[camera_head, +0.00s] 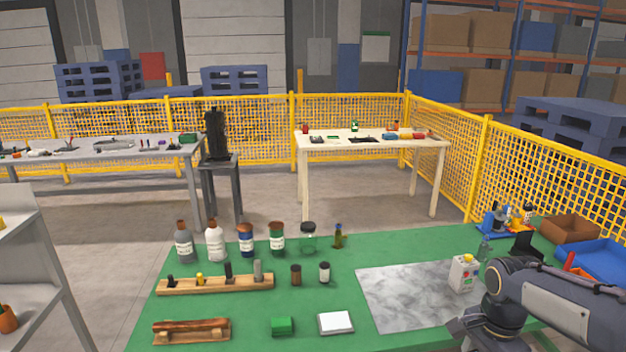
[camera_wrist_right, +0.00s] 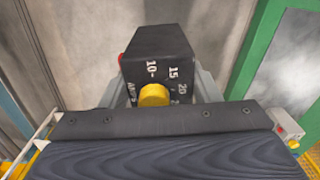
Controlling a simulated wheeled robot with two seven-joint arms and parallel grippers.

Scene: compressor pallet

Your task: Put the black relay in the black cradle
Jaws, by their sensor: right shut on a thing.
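In the right wrist view, my right gripper (camera_wrist_right: 160,82) is shut on the black relay (camera_wrist_right: 158,58). The relay is a dark block with a yellow knob (camera_wrist_right: 154,95) and white numbers on its near face. Grey gripper parts show on both sides of it. In the head view my right arm comes in from the lower right over the green table (camera_head: 250,305); its gripper and the relay are not visible there. A black angled stand (camera_head: 525,245) is at the table's right side; I cannot tell whether it is the black cradle. My left gripper is not in view.
A grey marbled slab (camera_head: 395,310) lies on the table, with a white bottle (camera_head: 464,274) on it. A wooden rack (camera_head: 215,285), several bottles, a green block (camera_head: 281,325) and a white-topped block (camera_head: 335,323) are to the left. Brown (camera_head: 568,229) and blue (camera_head: 600,258) bins are at the right.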

